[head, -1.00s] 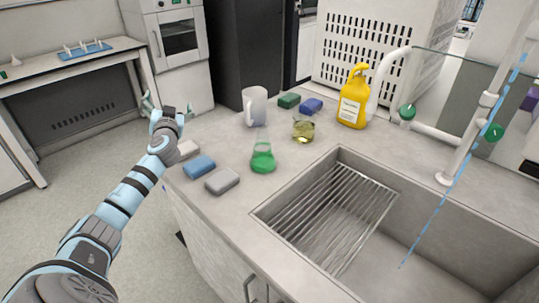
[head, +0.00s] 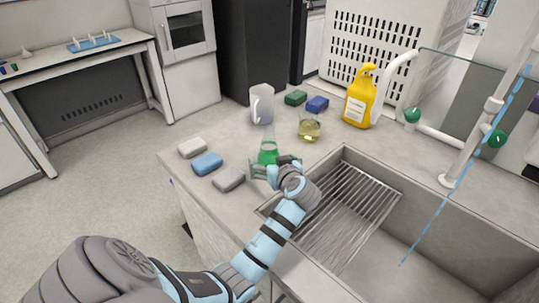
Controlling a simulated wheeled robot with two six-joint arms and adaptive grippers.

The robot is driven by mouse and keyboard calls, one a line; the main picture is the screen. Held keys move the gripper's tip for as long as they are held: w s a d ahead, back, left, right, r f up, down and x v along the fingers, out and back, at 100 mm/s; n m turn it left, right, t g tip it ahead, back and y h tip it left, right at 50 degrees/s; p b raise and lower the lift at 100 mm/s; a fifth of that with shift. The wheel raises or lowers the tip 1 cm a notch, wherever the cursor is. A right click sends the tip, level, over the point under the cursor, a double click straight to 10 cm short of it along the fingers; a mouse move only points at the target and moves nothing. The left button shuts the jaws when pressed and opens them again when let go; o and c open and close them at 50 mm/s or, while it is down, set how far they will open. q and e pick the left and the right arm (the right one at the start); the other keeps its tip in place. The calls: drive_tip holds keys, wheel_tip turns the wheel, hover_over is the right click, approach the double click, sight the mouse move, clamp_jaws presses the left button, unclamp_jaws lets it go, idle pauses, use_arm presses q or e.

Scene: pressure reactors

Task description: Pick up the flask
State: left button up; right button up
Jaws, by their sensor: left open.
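A conical flask with green liquid (head: 268,152) stands upright on the grey counter, left of the sink. My left gripper (head: 272,170) is open, just in front of the flask and low over the counter near the sink's left edge. It overlaps the flask's lower part in the picture, and I cannot tell whether the fingers touch the glass. A second glass vessel with yellow liquid (head: 309,130) stands behind and to the right. My right gripper is not in view.
White (head: 192,147), blue (head: 207,163) and grey (head: 230,179) sponges lie left of the flask. A white mug (head: 262,104), green (head: 296,97) and blue (head: 317,104) sponges and a yellow bottle (head: 359,98) stand behind. The sink (head: 345,148) with a metal rack is right.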

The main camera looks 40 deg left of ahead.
sight(269, 155)
use_arm(q)
drive_tip(key=x, duration=0.5)
drive_tip(key=shift+w+a+r+b, duration=0.15)
drive_tip(key=shift+w+b, duration=0.05)
drive_tip(key=shift+b, duration=0.2)
drive_tip(key=shift+r, duration=0.1)
drive_tip(key=c, duration=1.4)
